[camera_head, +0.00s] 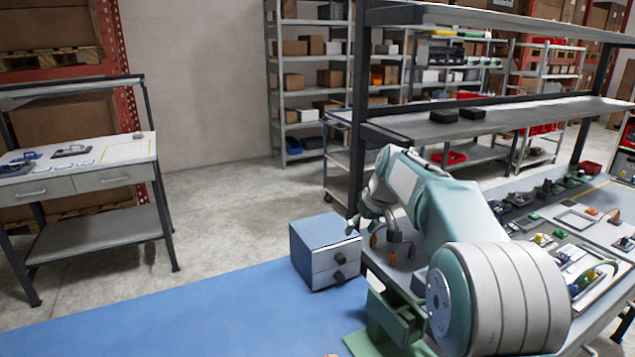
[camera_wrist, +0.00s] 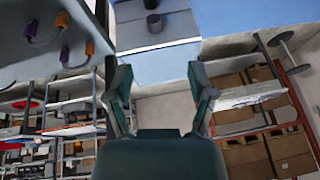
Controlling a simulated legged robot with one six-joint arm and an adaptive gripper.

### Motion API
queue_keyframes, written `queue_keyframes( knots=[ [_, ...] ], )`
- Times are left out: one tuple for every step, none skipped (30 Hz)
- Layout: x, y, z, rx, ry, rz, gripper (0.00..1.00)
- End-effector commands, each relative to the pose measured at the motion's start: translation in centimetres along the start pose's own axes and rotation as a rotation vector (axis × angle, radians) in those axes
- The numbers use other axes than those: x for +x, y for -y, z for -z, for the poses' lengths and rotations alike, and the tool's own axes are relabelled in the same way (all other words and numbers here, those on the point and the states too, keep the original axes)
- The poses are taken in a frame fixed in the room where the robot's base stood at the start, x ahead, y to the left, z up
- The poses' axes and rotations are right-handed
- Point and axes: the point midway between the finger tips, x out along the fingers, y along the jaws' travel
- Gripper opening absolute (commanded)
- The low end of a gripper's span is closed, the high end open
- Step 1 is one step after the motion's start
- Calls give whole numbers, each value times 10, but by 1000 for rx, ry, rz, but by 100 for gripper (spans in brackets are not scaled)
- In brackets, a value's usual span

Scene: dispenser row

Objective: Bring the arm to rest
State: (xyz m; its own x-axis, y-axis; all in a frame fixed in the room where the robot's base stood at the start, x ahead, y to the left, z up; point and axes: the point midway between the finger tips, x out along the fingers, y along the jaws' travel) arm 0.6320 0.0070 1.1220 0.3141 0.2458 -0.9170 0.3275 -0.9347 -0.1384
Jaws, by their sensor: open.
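My arm (camera_head: 450,215), pale green and white, rises from the lower right and is folded with its forearm reaching toward the middle of the head view. My gripper (camera_head: 368,218) hangs at its far end, above the near left edge of the workbench and close to a small drawer box (camera_head: 318,238). In the wrist view my gripper (camera_wrist: 160,88) has two fingers spread wide with nothing between them. That view looks upside down, with the drawer box (camera_wrist: 155,28) at the top, beyond the fingertips.
The workbench (camera_head: 603,190) on the right holds several small parts and trays, with a metal shelf (camera_head: 510,118) above it. A green box (camera_head: 393,318) stands beside my arm's base. A side table (camera_head: 110,228) stands at left.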

Motion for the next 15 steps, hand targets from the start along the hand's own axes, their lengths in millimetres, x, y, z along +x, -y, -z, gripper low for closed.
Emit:
queue_keyframes(
  knots=[
    [-14,7,-8,8,-4,-10,71],
    [-20,10,-13,13,-5,-17,71],
    [-28,15,-20,21,-7,-26,71],
    [-33,18,-26,28,-8,-33,71],
    [-39,21,-31,33,-9,-38,71],
    [-46,26,-39,41,-11,-47,71],
    [-51,29,-45,47,-12,-53,71],
    [-56,32,-51,51,-13,-60,71],
    [-63,36,-59,60,-16,-67,71],
    [-67,39,-66,65,-18,-74,71],
    [-72,42,-72,70,-19,-80,71],
    [-77,46,-81,78,-21,-88,71],
    [-81,50,-88,83,-23,-94,71],
    [-85,52,-95,89,-25,-100,71],
    [-90,56,-104,97,-28,-108,71]
  ],
)
